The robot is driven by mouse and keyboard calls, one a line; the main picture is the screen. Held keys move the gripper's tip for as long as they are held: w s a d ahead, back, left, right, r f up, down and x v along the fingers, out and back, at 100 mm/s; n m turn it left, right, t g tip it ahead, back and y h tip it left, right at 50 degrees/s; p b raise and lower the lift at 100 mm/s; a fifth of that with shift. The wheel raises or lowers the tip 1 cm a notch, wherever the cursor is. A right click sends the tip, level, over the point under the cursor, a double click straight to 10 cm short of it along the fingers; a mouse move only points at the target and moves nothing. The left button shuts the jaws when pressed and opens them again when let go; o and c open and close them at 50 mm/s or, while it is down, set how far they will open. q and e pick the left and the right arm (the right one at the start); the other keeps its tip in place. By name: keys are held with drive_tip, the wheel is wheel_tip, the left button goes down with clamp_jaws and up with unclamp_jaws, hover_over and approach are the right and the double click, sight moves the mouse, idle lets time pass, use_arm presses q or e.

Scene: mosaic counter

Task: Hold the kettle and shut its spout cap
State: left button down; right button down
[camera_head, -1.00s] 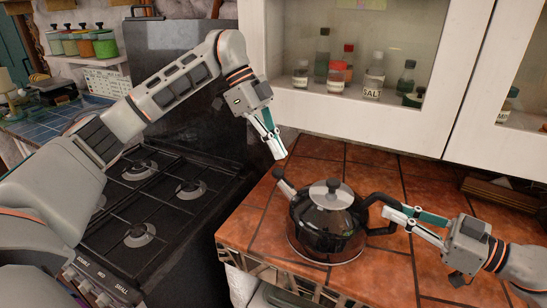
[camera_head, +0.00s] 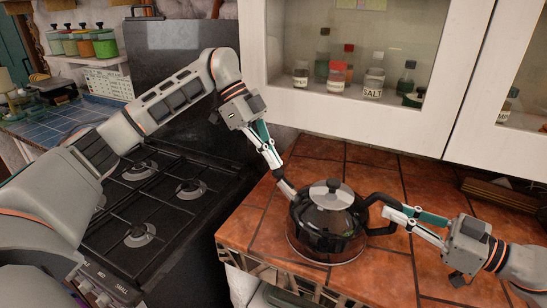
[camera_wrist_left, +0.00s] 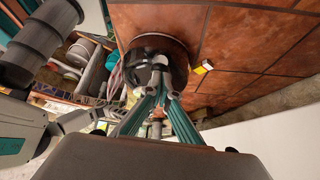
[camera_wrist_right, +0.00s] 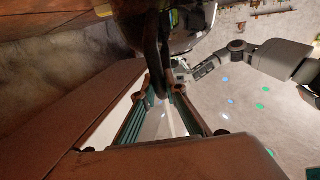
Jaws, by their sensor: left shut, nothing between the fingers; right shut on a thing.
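The black kettle (camera_head: 322,228) with a silver lid stands upright on the tiled counter. Its spout (camera_head: 287,189) points to the upper left. My left gripper (camera_head: 277,172) is shut and empty, its tips at the spout's end, touching or very close. The spout cap is hidden behind these fingertips, so its position cannot be told. The left wrist view shows the tips in front of the kettle (camera_wrist_left: 178,60). My right gripper (camera_head: 388,212) is shut on the kettle's black handle (camera_head: 378,198); the handle (camera_wrist_right: 153,45) is between its fingers in the right wrist view.
A black stove (camera_head: 160,215) is left of the counter (camera_head: 395,275). A white glass-fronted cabinet (camera_head: 350,118) with bottles and jars hangs behind the kettle. A dark wooden object (camera_head: 500,193) lies at the back right. The tiles behind the kettle are clear.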

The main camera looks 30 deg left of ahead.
use_arm(q)
drive_tip(key=shift+a+f+h, duration=0.35)
drive_tip(key=shift+a+h, duration=0.05)
drive_tip(key=shift+h, duration=0.5)
drive_tip(key=shift+a+f+h, duration=0.25)
drive_tip(key=shift+f+h, duration=0.15)
drive_tip(key=shift+h, duration=0.65)
drive_tip(key=shift+a+f+h, duration=0.25)
drive_tip(key=shift+f+h, duration=0.15)
drive_tip(key=shift+h, duration=0.6)
drive_tip(key=shift+a+f+h, duration=0.25)
drive_tip(key=shift+f+h, duration=0.15)
drive_tip(key=shift+h, duration=0.65)
drive_tip(key=shift+a+f+h, duration=0.1)
drive_tip(key=shift+f+h, duration=0.3)
drive_tip(key=shift+h, duration=0.4)
drive_tip(key=shift+f+h, duration=0.4)
drive_tip(key=shift+h, duration=0.4)
drive_tip(key=shift+a, duration=0.15)
drive_tip(key=a, duration=0.7)
drive_tip(key=shift+a, duration=0.1)
use_arm(e)
drive_tip(key=c, duration=2)
unclamp_jaws()
